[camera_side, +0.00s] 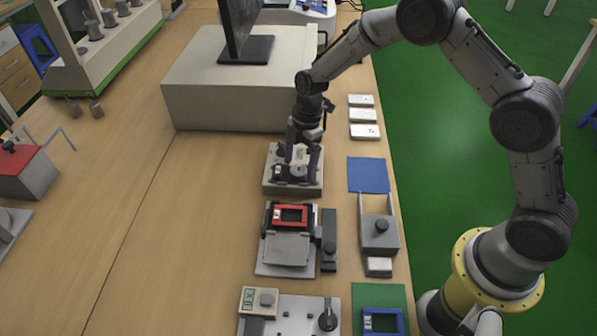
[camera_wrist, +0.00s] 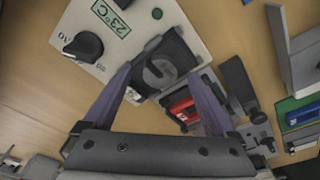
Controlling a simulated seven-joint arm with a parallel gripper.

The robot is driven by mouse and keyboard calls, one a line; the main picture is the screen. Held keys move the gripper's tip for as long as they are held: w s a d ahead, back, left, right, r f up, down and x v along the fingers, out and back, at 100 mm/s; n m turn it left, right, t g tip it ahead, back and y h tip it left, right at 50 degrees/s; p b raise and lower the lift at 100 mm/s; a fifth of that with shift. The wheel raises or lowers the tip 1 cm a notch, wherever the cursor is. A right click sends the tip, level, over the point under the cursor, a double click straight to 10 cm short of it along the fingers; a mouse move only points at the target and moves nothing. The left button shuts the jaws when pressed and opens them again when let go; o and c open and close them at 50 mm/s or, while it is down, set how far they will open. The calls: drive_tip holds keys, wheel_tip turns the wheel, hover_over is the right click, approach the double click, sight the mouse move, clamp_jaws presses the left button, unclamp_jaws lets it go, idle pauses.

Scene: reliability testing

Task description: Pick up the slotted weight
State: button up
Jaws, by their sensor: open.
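The slotted weight looks like a small grey disc with a slot. It lies on the dark plate of a light-coloured device (camera_side: 270,183) with a knob, and the weight (camera_side: 298,171) is partly hidden by my fingers in the side view. In the wrist view the weight (camera_wrist: 159,72) shows between and just beyond my fingertips, on the dark plate (camera_wrist: 178,50). My gripper (camera_side: 302,168) points down over the device, its two purple-grey fingers apart. In the wrist view my gripper (camera_wrist: 160,75) is open with nothing held; contact with the weight cannot be told.
The device's knob (camera_wrist: 84,46) and 23°C display (camera_wrist: 112,17) are beside the plate. A fixture with a red frame (camera_side: 289,214) stands nearer the camera. A large pale box (camera_side: 225,105) with a monitor stands behind. A blue mat (camera_side: 368,174) lies right; the table's left middle is clear.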

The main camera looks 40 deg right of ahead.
drive_tip(key=shift+f, duration=0.35)
clamp_jaws()
drive_tip(key=shift+r, duration=0.1)
idle(0.3)
